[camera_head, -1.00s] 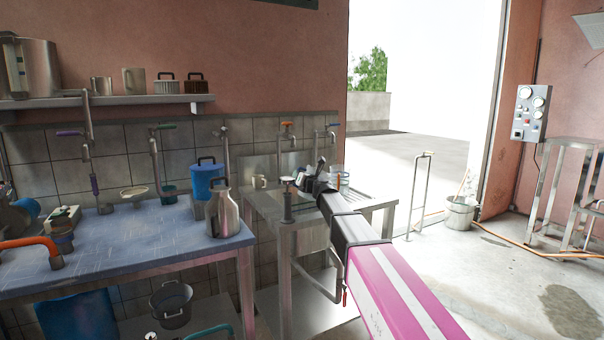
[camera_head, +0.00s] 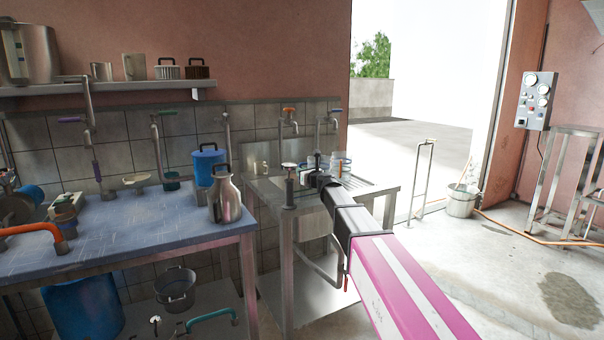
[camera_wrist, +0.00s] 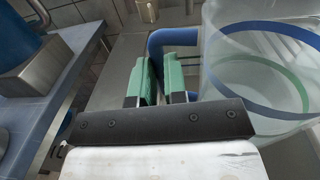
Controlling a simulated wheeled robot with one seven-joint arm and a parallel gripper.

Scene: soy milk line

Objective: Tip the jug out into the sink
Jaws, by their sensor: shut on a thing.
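The jug (camera_head: 341,168) is clear, with a blue band, and is over the sink unit at the wall. In the wrist view it fills the right side (camera_wrist: 225,80), with a blue rim, a green ring and a blue handle (camera_wrist: 172,38). My gripper (camera_wrist: 160,82) has green pads and is shut on the handle, left of the jug's body. In the head view my gripper (camera_head: 316,170) is small and dark, and partly hides the jug. The jug looks about upright. I cannot tell what is in it. The steel sink (camera_head: 311,224) is below my gripper, its bowl mostly hidden.
Taps (camera_head: 289,116) rise behind the sink. A steel flask (camera_head: 224,199) and a blue canister (camera_head: 205,166) stand on the blue-topped table (camera_head: 130,235) at left. A bucket (camera_head: 462,202) stands on the floor at right.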

